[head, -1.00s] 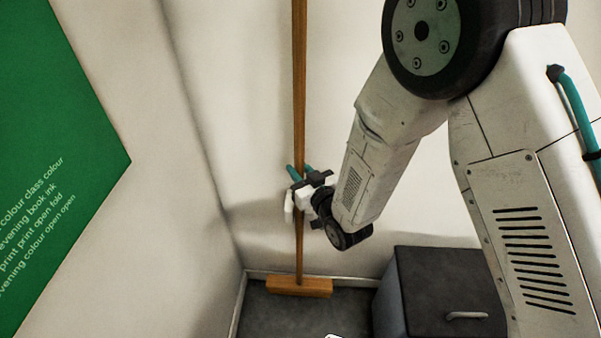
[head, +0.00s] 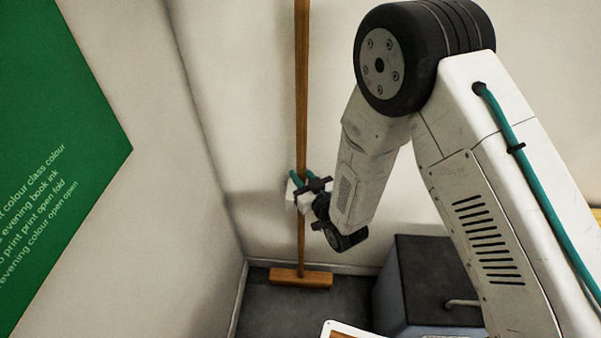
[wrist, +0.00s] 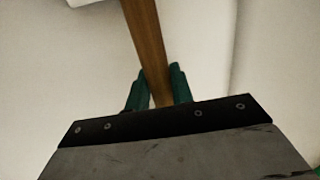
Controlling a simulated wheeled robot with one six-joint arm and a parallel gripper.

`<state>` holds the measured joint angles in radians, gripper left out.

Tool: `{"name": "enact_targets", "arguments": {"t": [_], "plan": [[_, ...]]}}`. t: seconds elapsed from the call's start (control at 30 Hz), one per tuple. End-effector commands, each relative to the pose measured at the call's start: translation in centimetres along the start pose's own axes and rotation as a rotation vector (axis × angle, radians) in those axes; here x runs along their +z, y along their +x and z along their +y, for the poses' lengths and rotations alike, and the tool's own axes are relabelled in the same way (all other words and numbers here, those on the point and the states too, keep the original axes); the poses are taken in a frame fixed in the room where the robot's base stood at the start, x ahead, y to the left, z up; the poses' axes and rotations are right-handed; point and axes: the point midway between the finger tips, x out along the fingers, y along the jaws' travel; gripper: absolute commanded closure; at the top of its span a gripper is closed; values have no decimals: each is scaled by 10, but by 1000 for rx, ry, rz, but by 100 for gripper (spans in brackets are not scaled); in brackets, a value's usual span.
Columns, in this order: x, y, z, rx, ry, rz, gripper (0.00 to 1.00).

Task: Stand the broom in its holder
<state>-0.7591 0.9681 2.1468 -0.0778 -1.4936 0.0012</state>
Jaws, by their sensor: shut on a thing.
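The broom (head: 302,90) is upright near the room corner, with a long brown wooden handle and a wooden block head (head: 301,278) low at the floor by the wall. I cannot tell if the head touches the floor. My gripper (head: 300,176) is shut on the handle with its teal fingers, well above the head. In the wrist view the handle (wrist: 147,40) runs up between the teal fingers (wrist: 157,88). The handle's top is out of view. I cannot make out the holder.
A dark-topped box (head: 430,270) with a handle stands on the floor to the right of the broom. A white-rimmed thing (head: 345,329) shows at the bottom edge. A green poster (head: 60,150) is on the left wall. Grey floor (head: 275,310) is clear before the broom.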

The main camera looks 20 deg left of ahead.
Motion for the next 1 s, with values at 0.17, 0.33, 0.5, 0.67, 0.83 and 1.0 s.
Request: {"name": "enact_targets", "arguments": {"t": [0.17,0.33,0.5,0.67,0.83,1.0], "plan": [[0,1,-2,-4,1,4,100],[2,1,-3,-4,1,-1,55],[2,0,-2,-3,1,-1,55],[0,-3,-2,-3,1,-2,55],[0,-31,-2,-3,1,-3,55],[1,-69,-2,-3,1,-4,55]]}}
